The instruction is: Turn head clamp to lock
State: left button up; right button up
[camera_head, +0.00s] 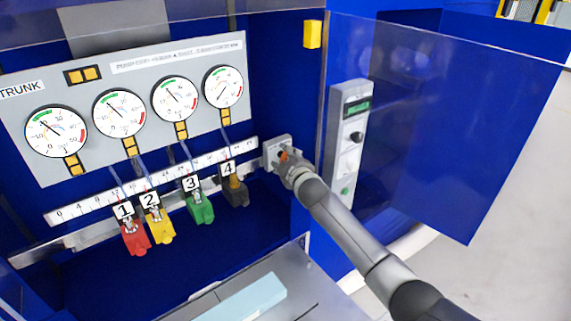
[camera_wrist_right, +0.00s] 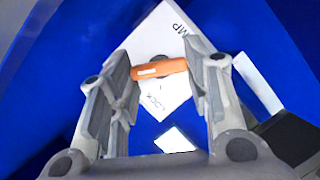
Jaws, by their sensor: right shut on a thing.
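The head clamp is a white plate (camera_head: 278,143) on the blue side wall, with a small orange handle (camera_head: 284,155). In the right wrist view the plate (camera_wrist_right: 158,40) carries printed letters "MP" and "LOCK", and the orange handle (camera_wrist_right: 160,68) crosses it, tilted slightly. My right gripper (camera_head: 288,165) is at the plate and shut on the orange handle. Its two fingers hold the handle's ends in the wrist view (camera_wrist_right: 162,75). The fingers hide part of the plate in the head view. My left gripper is not in view.
A gauge panel (camera_head: 140,62) with several dials stands at the left. Below it hang numbered red (camera_head: 135,240), yellow (camera_head: 160,228), green (camera_head: 203,210) and dark clamps (camera_head: 236,193). A control box (camera_head: 348,150) and a see-through blue door (camera_head: 450,120) are close right of my arm.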

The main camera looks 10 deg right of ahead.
jog(key=shift+a+f+n+t+h+b, duration=0.15)
jog(key=shift+n+t+b, duration=0.1)
jog(key=shift+n+b, duration=0.45)
jog(key=shift+d+f+n+t+h+b, duration=0.1)
jog(key=shift+n+t+b, duration=0.3)
jog(key=shift+b, duration=0.5)
jog(key=shift+a+f+n+t+h+b, duration=0.1)
jog(key=shift+n+t+h+b, duration=0.05)
jog(key=shift+n+b, duration=0.6)
jog(key=shift+r, duration=0.1)
jog(key=o, duration=1)
jog(key=s, duration=1.2)
jog(key=shift+r, duration=0.4)
